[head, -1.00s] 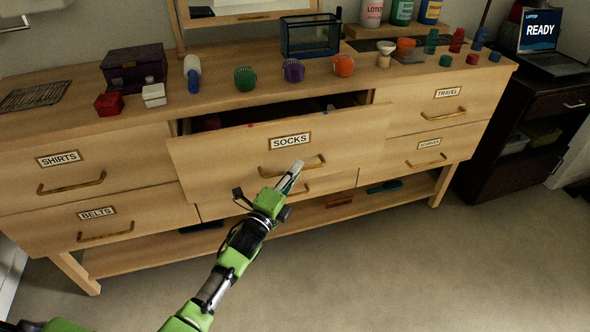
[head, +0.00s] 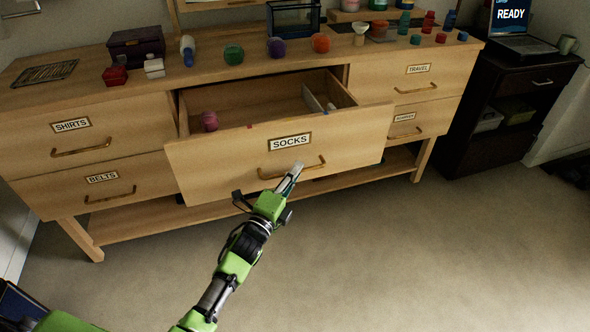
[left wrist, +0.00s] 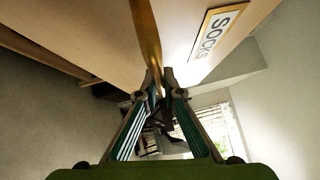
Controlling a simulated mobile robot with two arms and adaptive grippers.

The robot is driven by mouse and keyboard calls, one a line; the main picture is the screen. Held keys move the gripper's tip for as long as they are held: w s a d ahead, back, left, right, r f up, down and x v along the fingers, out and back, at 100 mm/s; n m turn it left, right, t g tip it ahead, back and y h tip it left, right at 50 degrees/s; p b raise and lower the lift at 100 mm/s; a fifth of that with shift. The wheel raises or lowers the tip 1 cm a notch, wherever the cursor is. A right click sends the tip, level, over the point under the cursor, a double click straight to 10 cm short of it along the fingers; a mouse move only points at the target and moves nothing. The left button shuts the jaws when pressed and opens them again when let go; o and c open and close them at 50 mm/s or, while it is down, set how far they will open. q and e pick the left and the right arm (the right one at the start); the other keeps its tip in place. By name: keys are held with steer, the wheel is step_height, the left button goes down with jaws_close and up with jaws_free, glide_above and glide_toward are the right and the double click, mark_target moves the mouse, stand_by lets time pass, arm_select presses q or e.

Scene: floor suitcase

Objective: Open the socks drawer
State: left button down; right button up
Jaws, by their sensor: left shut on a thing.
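The socks drawer (head: 225,160), light wood with a SOCKS label (head: 289,142), stands well out of the dresser. Its inside shows, with a dark pink rolled item (head: 209,121) at the left and pale dividers at the right. My left gripper (head: 291,172) is at the brass drawer handle (head: 268,176), right of the handle's middle. In the left wrist view my left gripper (left wrist: 160,85) has its fingertips closed on the brass handle (left wrist: 146,35), beside the SOCKS label (left wrist: 217,32). My right gripper is not in view.
Closed drawers labelled SHIRTS (head: 72,125), BELTS (head: 102,178) and TRAVEL (head: 418,69) flank it. Jars and boxes stand on the dresser top (head: 60,98). A dark cabinet with a laptop (head: 524,44) is at the right. The floor (head: 400,260) in front is clear.

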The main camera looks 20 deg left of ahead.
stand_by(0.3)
arm_select(q)
steer(key=c, duration=2.2)
jaws_free()
steer(key=shift+o, duration=0.2)
steer(key=v, duration=1.2)
